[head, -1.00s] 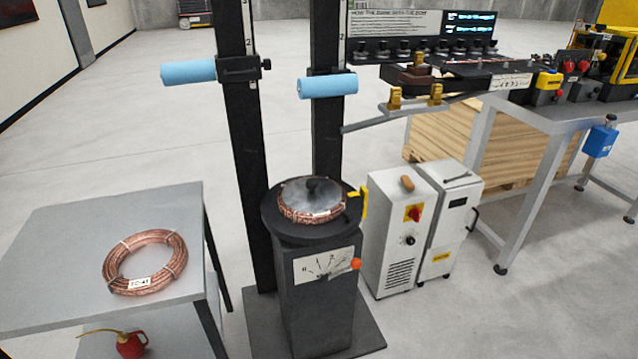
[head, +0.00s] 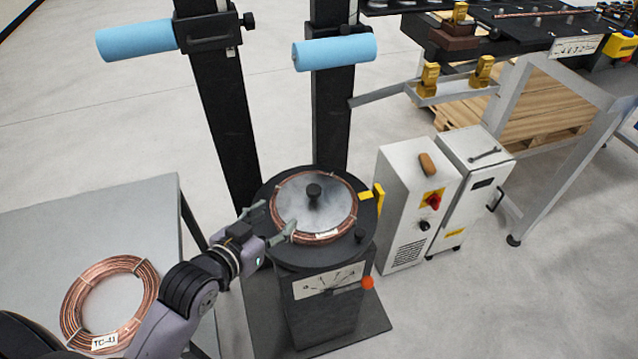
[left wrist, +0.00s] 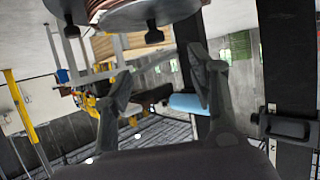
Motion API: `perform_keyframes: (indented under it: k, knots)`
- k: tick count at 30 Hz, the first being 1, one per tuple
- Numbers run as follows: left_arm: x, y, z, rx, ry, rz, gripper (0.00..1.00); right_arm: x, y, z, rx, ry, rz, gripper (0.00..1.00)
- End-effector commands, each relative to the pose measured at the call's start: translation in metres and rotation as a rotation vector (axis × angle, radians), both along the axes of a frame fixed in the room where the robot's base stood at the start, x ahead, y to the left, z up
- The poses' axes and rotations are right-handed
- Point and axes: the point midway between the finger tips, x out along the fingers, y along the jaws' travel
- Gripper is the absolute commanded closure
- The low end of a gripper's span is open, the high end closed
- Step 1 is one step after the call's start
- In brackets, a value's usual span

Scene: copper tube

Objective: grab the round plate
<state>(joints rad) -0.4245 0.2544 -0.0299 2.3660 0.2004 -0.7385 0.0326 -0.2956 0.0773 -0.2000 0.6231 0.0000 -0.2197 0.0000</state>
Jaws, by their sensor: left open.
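The round plate (head: 300,200) is a grey metal disc with a black centre knob. In the left wrist view, the open fingers (left wrist: 160,85) show below a round grey disc (left wrist: 160,12) at the top edge. My right gripper is not in view.
Two black posts carry blue rollers (head: 335,52) behind the pedestal. A yellow piece (head: 379,197) sits at the turntable's right edge. A second copper coil (head: 75,300) lies on the grey table (head: 130,205) at left. White cabinets (head: 400,215) stand at right.

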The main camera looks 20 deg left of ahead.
Motion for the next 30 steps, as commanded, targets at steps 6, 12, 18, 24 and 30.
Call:
perform_keyframes:
  k: [6, 12, 18, 24, 30]
  knots:
    - [0.035, -0.007, -0.011, -0.002, -0.003, 0.001, 0.47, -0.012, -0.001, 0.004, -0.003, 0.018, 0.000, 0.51]
    - [0.075, -0.016, -0.029, -0.001, -0.003, 0.000, 0.47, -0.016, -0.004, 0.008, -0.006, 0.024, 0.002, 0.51]
    - [0.102, -0.021, -0.041, -0.001, -0.002, -0.001, 0.47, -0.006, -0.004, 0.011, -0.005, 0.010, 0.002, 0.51]
    - [0.113, -0.025, -0.045, -0.002, -0.003, -0.001, 0.47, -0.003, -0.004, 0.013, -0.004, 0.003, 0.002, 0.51]
    - [0.139, -0.037, -0.050, -0.003, -0.003, 0.000, 0.47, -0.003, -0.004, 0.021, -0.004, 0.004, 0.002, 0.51]
